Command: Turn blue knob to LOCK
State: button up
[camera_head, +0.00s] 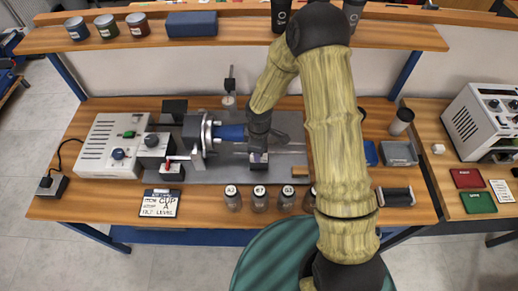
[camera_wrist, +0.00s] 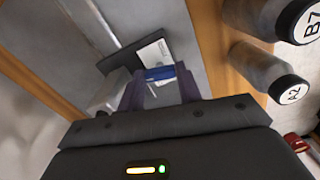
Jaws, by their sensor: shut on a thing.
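My gripper (camera_head: 258,150) reaches down to the grey rail in the middle of the bench. In the wrist view its two fingers (camera_wrist: 159,82) are shut on a small blue knob (camera_wrist: 160,73), one finger on each side. Beyond the knob is a dark plate with a white label (camera_wrist: 152,52); its print is too small to read. In the head view my gripper mostly hides the knob. A blue cylinder (camera_head: 232,132) sits in the round chuck (camera_head: 206,133), just left of my gripper. Another dark blue knob (camera_head: 118,154) is on the pale control box (camera_head: 103,133) at the left.
Several capped jars (camera_head: 259,198) stand along the front, close to my gripper; two also show in the wrist view (camera_wrist: 270,72). A small sign (camera_head: 160,203) lies front left. A grey tray (camera_head: 398,153) is right of my arm. A shelf (camera_head: 236,38) runs along the back.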

jog(key=shift+w+a+r+n, duration=0.1)
jog(key=shift+n, duration=1.1)
jog(key=shift+p, duration=0.3)
jog(key=o, duration=1)
notch_tip(320, 180, up, 17)
jog(key=shift+r+b, duration=0.15)
jog(key=shift+b, duration=0.3)
